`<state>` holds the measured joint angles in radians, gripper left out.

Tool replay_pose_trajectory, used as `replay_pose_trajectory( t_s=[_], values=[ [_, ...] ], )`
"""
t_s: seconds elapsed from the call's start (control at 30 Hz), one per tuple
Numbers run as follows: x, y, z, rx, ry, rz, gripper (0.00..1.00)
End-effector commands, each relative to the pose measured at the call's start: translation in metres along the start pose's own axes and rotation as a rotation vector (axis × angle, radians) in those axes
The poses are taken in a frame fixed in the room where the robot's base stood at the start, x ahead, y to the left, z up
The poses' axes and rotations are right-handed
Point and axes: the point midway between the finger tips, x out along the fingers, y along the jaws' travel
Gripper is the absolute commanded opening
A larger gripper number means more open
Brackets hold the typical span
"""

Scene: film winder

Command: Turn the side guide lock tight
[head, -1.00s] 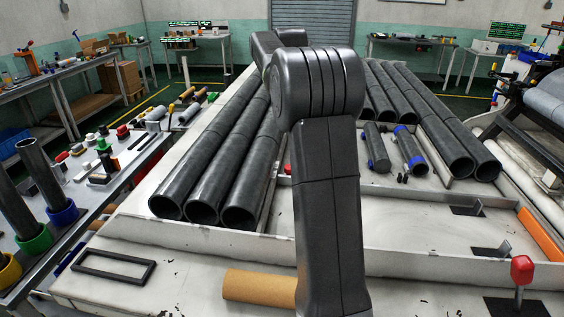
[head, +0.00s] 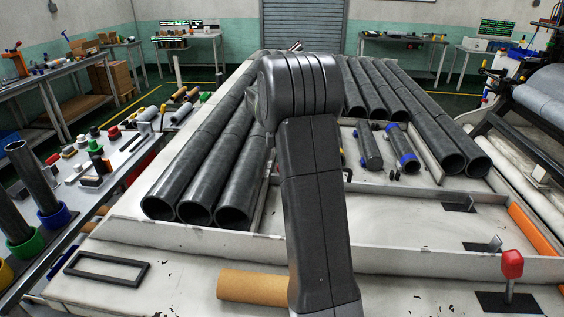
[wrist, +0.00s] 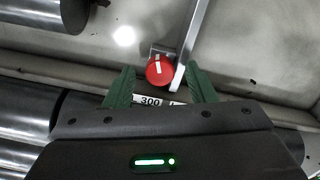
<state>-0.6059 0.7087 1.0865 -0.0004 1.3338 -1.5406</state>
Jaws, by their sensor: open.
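A round red knob (wrist: 160,69) with a white line across it, which looks like the side guide lock, sits beside a metal rail (wrist: 190,48) in the wrist view. My gripper (wrist: 161,78) is open, with its green fingers apart on either side below the knob. The knob appears just beyond the fingertips, near the middle of the gap, and no grip on it shows. In the head view my arm covers the gripper, and the knob cannot be made out.
Dark rollers (head: 207,172) lie left of my arm, with more to the right. A cardboard tube (head: 252,287) and a black frame (head: 107,266) lie in front. A red-topped lever (head: 512,264) stands at front right. A white label (wrist: 149,100) shows between the fingers.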

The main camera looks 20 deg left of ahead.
Motion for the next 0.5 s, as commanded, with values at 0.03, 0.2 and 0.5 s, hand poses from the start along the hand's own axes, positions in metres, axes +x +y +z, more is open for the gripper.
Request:
replay_pose_trajectory(
  t_s=[0.03, 0.2, 0.5],
  values=[
    [0.002, -0.0002, 0.0, 0.0, 0.0, -0.001, 0.5],
    [0.0034, 0.0, 0.0, 0.0, 0.0, 0.0, 0.5],
    [0.0031, 0.0, 0.0, 0.0, 0.0, 0.0, 0.13]
  ],
)
